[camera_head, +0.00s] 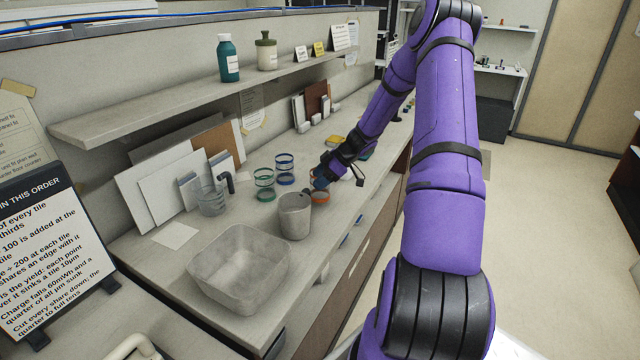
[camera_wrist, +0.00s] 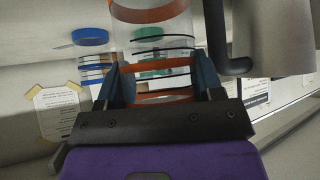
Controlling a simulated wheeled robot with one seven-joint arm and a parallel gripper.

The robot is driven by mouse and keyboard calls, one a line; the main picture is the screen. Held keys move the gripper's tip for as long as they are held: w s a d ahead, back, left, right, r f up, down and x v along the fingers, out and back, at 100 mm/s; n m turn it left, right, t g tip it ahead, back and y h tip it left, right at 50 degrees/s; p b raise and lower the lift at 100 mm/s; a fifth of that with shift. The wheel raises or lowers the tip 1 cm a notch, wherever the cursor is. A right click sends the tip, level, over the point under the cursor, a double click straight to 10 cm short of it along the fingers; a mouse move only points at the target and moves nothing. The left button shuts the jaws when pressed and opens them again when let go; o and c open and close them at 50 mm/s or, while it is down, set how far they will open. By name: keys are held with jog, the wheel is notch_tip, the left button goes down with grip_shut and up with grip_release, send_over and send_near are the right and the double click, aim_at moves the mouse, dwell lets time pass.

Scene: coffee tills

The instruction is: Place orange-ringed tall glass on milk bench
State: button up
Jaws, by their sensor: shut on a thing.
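In the wrist view, the orange-ringed tall glass (camera_wrist: 150,45) is clear with orange bands and stands between the fingers of my gripper (camera_wrist: 160,82), which is shut on it. In the head view, my gripper (camera_head: 322,180) is low over the counter, beyond the grey jug. An orange band of the glass (camera_head: 320,198) shows there, partly hidden behind the jug. I cannot tell whether its base touches the counter. No label that I can read marks the milk bench.
The grey jug (camera_head: 294,216) stands close to my gripper; its dark handle (camera_wrist: 238,68) is close by in the wrist view. Green-ringed (camera_head: 264,178) and blue-ringed (camera_head: 285,162) glasses stand to the left. A grey basin (camera_head: 238,272) fills the near counter. A shelf (camera_head: 190,95) overhangs the back.

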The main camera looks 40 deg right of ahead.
jog(key=shift+f, duration=1)
jog(key=shift+f, duration=0.15)
jog(key=o, duration=1)
jog(key=shift+c, duration=0.2)
